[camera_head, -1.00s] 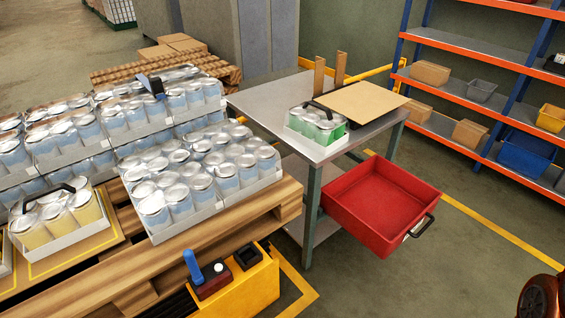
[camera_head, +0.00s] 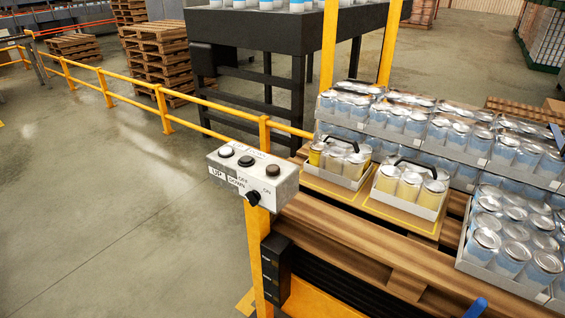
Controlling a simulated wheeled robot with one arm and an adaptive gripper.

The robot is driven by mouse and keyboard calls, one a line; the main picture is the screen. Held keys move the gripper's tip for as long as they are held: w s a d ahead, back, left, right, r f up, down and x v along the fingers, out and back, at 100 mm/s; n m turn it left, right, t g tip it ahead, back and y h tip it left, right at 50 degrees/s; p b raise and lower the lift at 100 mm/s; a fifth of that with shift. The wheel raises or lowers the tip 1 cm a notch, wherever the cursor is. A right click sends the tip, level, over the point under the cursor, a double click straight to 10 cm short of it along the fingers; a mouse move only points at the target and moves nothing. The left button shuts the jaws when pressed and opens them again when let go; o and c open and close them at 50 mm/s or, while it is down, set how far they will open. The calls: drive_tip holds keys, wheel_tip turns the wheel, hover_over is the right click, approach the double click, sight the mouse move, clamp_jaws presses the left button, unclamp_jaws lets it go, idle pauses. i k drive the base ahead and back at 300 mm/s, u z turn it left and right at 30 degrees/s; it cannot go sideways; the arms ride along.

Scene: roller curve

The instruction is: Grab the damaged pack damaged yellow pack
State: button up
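Two small yellow can packs with black handles stand on the pallet in the head view. The left yellow pack (camera_head: 340,162) sits in a white tray on a yellow-outlined board, and its cans look partly yellow and partly grey. The right yellow pack (camera_head: 410,187) sits beside it on a like board, with its cans in a white tray. I cannot tell for sure from here which pack is damaged. My gripper does not show in this view.
Trays of blue cans (camera_head: 500,235) fill the pallet's right side. A control box (camera_head: 252,178) on a yellow post stands before the wooden pallet (camera_head: 350,236). Yellow railing (camera_head: 160,105) and a dark conveyor (camera_head: 285,35) lie behind. The floor (camera_head: 90,190) at left is clear.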

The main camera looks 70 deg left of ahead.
sight(341, 161)
drive_tip(key=u, duration=2.05)
drive_tip(key=k, duration=0.4)
drive_tip(key=z, duration=0.95)
drive_tip(key=i, duration=1.05)
drive_tip(key=u, duration=1.3)
drive_tip(key=i, duration=0.65)
drive_tip(key=u, duration=0.8)
